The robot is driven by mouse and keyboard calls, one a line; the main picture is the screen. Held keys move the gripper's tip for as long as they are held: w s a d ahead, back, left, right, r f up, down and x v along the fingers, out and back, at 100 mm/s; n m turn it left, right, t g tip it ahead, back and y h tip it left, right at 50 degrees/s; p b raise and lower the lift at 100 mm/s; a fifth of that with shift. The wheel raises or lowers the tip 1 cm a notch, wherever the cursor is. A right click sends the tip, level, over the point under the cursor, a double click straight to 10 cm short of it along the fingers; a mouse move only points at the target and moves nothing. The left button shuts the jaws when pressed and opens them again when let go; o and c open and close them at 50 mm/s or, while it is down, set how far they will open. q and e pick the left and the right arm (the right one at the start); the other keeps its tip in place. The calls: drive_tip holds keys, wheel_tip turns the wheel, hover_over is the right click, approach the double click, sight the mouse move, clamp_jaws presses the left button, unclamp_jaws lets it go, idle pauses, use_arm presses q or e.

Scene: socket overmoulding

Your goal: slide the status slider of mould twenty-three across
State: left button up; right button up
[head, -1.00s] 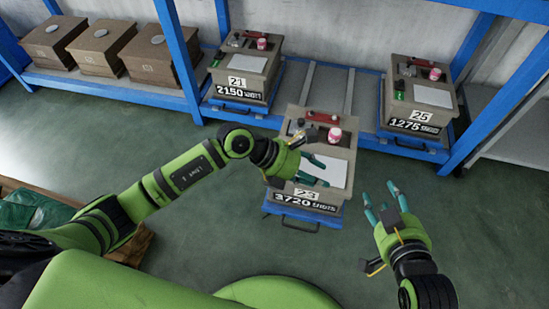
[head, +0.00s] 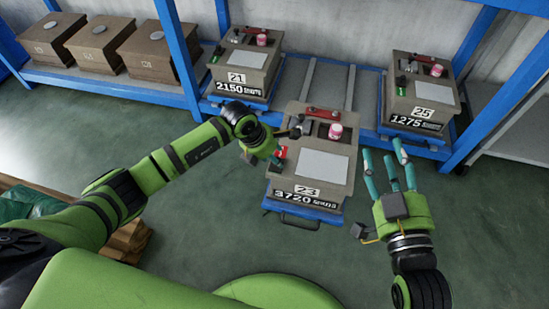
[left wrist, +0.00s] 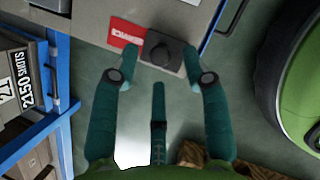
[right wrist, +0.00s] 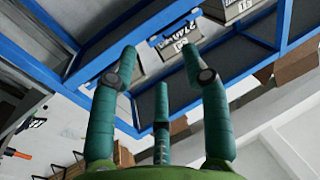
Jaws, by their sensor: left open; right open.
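Mould twenty-three (head: 284,180) is a grey-brown box with a "23" and "3720 shots" label, standing in the middle of the head view. Its status slider, a dark block, sits beside a red patch (head: 281,152) at the mould's left edge. The left wrist view shows the slider (left wrist: 165,51) with the red patch (left wrist: 125,33) uncovered beside it. My left gripper (head: 275,150) is open at that edge. Its fingers reach to either side of the slider; whether they touch it I cannot tell. My right gripper (head: 385,160) is open and empty, right of the mould.
Mould 21 (head: 265,75) and mould 25 (head: 398,115) stand on the blue rack behind, left and right. Mould 25 shows a green patch. Brown boxes (head: 160,70) fill the rack at the far left. Green floor (head: 210,245) is clear in front.

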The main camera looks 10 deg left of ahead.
use_arm(q)
drive_tip(key=shift+x, duration=0.85)
use_arm(e)
drive_tip(key=shift+s+a+r+t+y, duration=0.1)
drive_tip(key=shift+a+r+t+y, duration=0.2)
drive_tip(key=shift+r, duration=0.4)
drive_tip(key=shift+s+a+r+t+y, duration=0.1)
drive_tip(key=shift+s+r+t+y, duration=0.05)
drive_tip(key=shift+r+t, duration=0.4)
drive_tip(key=shift+s+a+r+t+y, duration=0.15)
drive_tip(key=shift+r+t+y, duration=0.1)
drive_tip(key=shift+r, duration=0.55)
